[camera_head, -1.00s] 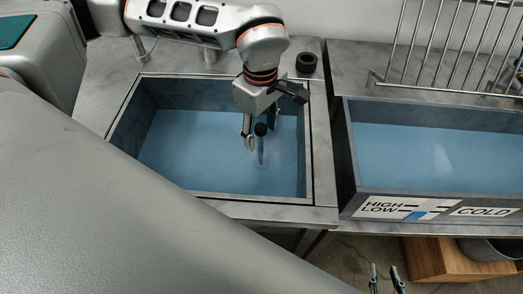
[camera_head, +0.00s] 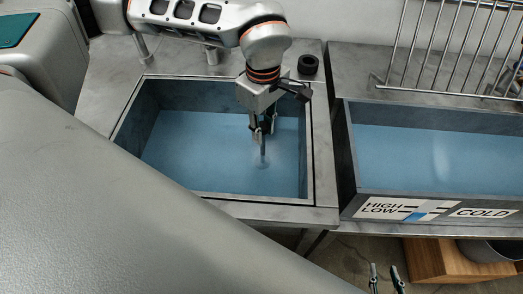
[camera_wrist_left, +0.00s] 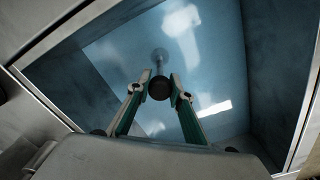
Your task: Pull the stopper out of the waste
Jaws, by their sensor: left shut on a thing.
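The stopper (camera_head: 263,153) stands upright in the left basin (camera_head: 200,190), a thin stem under a dark round knob. Its foot is under the blue water, at the pale round waste (camera_wrist_left: 160,54) in the left wrist view, where the knob (camera_wrist_left: 159,89) shows as a black ball. My left gripper (camera_head: 262,131) points down into the basin and is shut on the stopper's knob, one finger on each side. Its fingers also show in the left wrist view (camera_wrist_left: 158,98). My right gripper (camera_head: 384,273) is low at the bottom edge, its two fingers apart with nothing between them.
A second basin (camera_head: 355,170) with blue water stands to the right, with HIGH, LOW and COLD labels on its front. A metal rack (camera_head: 440,50) is behind it. A black ring (camera_head: 308,64) lies on the rim behind the left basin. A wooden box (camera_head: 430,262) is below.

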